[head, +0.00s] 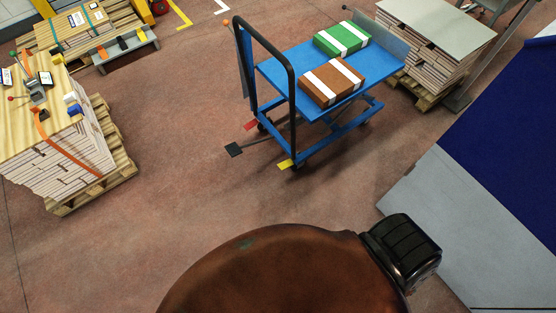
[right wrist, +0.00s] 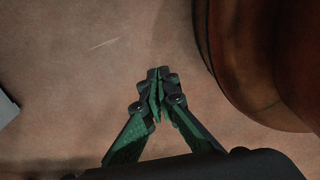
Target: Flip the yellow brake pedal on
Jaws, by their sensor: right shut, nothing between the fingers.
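The yellow brake pedal (head: 285,163) is low on the near end of the blue lift cart (head: 268,70), close to a wheel. A red pedal (head: 250,125) and a black pedal (head: 234,150) stick out to its left. The cart stands ahead with its black push handle (head: 292,95) toward me. My right gripper (right wrist: 158,75) shows in the right wrist view, shut and empty above bare floor beside my brown rounded base. It is far from the pedal. My left gripper is in neither view.
A green box (head: 342,39) and a brown box (head: 331,82) lie on the cart's top. A stacked pallet (head: 65,155) stands at left, another stack (head: 435,45) behind the cart at right. A grey and blue surface (head: 440,215) is at right. The floor (head: 185,165) before the cart is clear.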

